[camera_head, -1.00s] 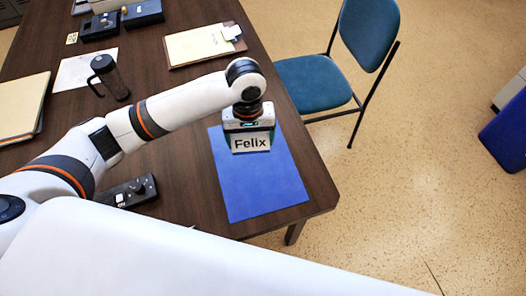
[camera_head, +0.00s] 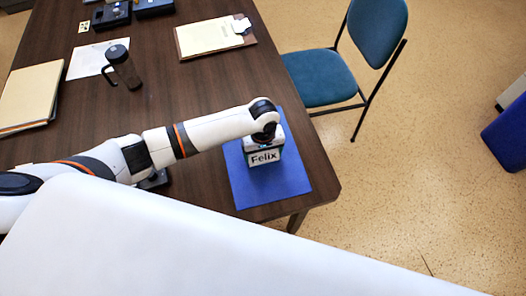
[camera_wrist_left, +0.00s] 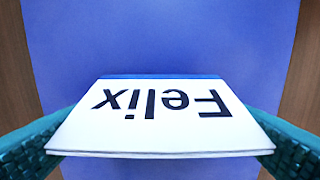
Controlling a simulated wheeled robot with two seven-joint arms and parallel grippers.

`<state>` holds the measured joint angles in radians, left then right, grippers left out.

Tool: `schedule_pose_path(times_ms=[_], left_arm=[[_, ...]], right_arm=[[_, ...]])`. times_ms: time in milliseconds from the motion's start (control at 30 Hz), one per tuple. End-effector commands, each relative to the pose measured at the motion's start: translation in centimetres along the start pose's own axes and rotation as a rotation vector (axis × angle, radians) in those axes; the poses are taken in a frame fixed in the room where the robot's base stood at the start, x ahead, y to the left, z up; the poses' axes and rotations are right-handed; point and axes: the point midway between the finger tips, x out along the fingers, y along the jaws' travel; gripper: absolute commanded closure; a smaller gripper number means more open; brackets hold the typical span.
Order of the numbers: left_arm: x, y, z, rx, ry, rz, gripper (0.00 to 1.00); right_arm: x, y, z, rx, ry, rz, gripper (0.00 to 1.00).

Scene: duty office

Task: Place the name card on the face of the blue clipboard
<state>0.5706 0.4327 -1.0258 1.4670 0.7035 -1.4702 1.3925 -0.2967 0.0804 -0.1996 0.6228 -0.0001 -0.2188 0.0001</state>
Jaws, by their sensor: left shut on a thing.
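The name card (camera_head: 264,157) is white with "Felix" in black letters. It shows large in the left wrist view (camera_wrist_left: 160,120), between the two teal fingers. My left gripper (camera_head: 268,148) is shut on the card and sits over the blue clipboard (camera_head: 270,187) near the table's right edge. The clipboard's plain blue face fills most of the left wrist view (camera_wrist_left: 160,40). I cannot tell whether the card touches the clipboard. My right gripper is not in view.
A dark wooden table (camera_head: 165,105) holds a dark mug (camera_head: 122,68), a folder stack (camera_head: 30,97), a tan clipboard with paper (camera_head: 208,38) and black trays (camera_head: 110,16). A blue chair (camera_head: 320,78) stands to the right. A large white surface covers the lower front.

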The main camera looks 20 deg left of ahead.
Motion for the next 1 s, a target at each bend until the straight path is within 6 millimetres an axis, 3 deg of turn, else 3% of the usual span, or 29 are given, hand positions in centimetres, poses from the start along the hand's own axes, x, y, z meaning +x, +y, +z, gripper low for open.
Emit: schedule_pose_path(times_ms=[333, 367, 433, 767, 1000], left_arm=[[0.3, 0.0, 0.0, 0.000, 0.001, 0.000, 0.36], [0.3, 0.0, 0.0, 0.000, 0.000, -0.001, 0.10], [0.3, 0.0, 0.0, 0.000, 0.000, 0.000, 0.00], [-0.5, 0.0, 0.1, 0.001, 0.000, -0.001, 0.00], [-4.9, -0.1, 0.1, 0.001, -0.002, -0.005, 0.00]], right_arm=[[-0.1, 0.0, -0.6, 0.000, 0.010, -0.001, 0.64], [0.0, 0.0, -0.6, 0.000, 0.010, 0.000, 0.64], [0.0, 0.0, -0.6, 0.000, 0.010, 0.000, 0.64], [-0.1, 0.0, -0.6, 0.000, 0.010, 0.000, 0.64], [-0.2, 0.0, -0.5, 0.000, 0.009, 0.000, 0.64]])
